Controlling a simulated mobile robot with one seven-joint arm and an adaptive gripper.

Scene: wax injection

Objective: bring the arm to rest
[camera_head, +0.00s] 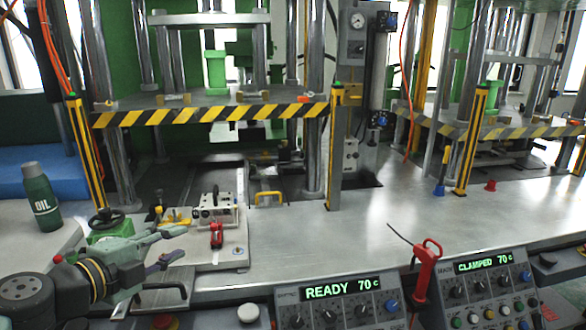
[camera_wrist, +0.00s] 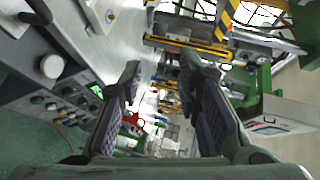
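My gripper (camera_head: 177,246) is at the lower left in the head view, in front of the press bench. Its two fingers are spread apart with nothing visible between them. In the wrist view the dark padded fingers of my gripper (camera_wrist: 160,80) stand on either side of the middle, with a clear gap. The bench and machines show beyond that gap.
A green OIL bottle (camera_head: 41,195) stands at the left. A metal mould block (camera_head: 215,210) and a red clamp handle (camera_head: 216,236) sit on a plate near my gripper. Control panels reading READY (camera_head: 338,290) and CLAMPED (camera_head: 483,265) line the front. The middle bench top (camera_head: 330,235) is clear.

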